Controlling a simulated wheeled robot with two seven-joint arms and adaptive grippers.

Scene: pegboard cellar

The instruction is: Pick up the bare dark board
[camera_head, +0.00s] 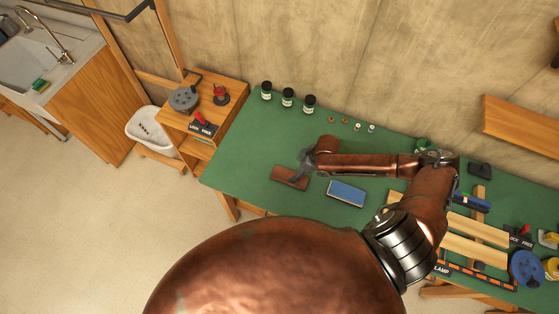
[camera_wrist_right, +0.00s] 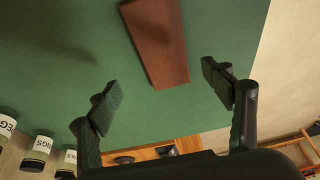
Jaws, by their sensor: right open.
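The bare dark board (camera_head: 290,177) is a plain brown rectangle lying flat on the green table, near its front-left edge. In the right wrist view the dark board (camera_wrist_right: 158,42) lies beyond the fingertips, tilted, centred roughly between them, with its far end cut off by the frame's top. My right gripper (camera_head: 304,160) hangs above the board's back-right side, apart from it. In the wrist view the right gripper (camera_wrist_right: 161,92) has its two black fingers spread wide with nothing between them. My left gripper is not in view.
A blue-topped board (camera_head: 347,193) lies to the right of the dark board. Several dark jars (camera_head: 288,97) and small round pieces line the table's back edge. Pale wooden strips (camera_head: 478,228) and a blue reel (camera_head: 526,268) lie at the right. The green table (camera_head: 240,150) is bare at left.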

